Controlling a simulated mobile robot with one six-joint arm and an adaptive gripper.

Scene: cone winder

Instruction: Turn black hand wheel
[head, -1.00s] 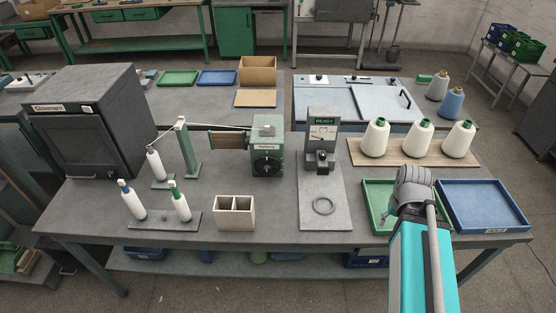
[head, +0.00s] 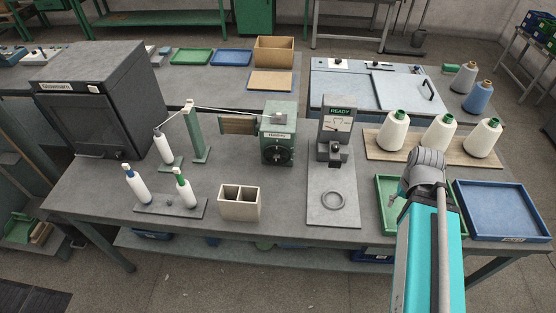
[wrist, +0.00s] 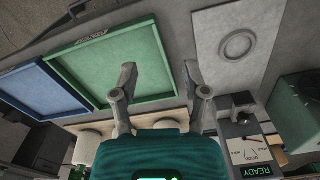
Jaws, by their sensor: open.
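The black hand wheel (head: 278,155) is a round dial on the front of the green winder box (head: 279,120), at the middle of the workbench. My gripper is at the right side of the bench, well to the right of the wheel and apart from it. In the head view my wrist hides most of the gripper. In the wrist view its two fingers (wrist: 160,72) are spread with nothing between them. The green box (wrist: 305,105) shows at the right edge there; I cannot make out the wheel clearly.
The grey gauge stand (head: 338,130) with a ring (head: 332,200) on its plate stands right of the winder. White cones (head: 438,133) stand behind my arm. The green tray (head: 386,185) and blue tray (head: 500,208) flank my arm. A divided box (head: 239,205) stands front left.

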